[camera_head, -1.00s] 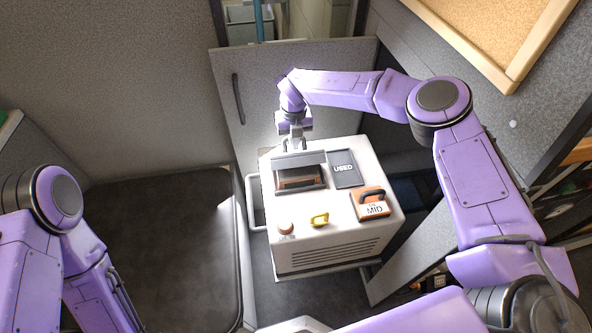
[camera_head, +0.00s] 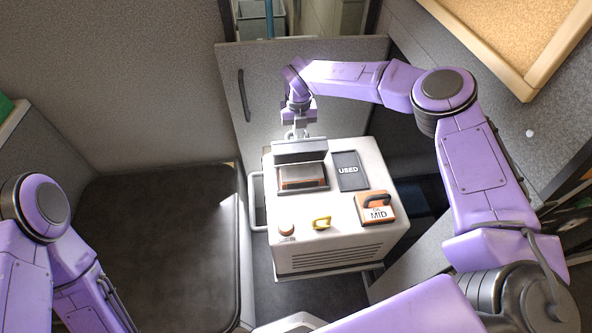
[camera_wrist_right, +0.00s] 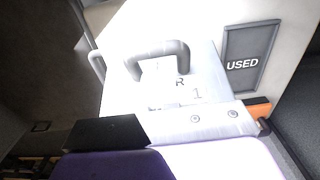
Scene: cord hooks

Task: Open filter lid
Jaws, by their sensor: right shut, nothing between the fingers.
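The white filter box (camera_head: 340,243) stands in the middle of the head view. Its grey lid (camera_head: 300,151) is hinged up at the back, standing steeply over an open slot with an orange-brown filter (camera_head: 303,177) in it. The wrist view shows the lid's outer face (camera_wrist_right: 205,85) with a bar handle (camera_wrist_right: 160,52) and printed marks. My right gripper (camera_head: 297,134) is shut and empty, at the lid's back side near the handle; I cannot tell whether it touches. Only part of my left arm shows at lower left; its gripper is out of view.
On the box top are a dark "USED" bay (camera_head: 349,171), an orange "MID" filter with a dark handle (camera_head: 376,209), a yellow handle (camera_head: 321,223) and a reddish knob (camera_head: 287,230). A grey door panel (camera_head: 345,85) stands behind. A dark surface (camera_head: 160,250) lies left.

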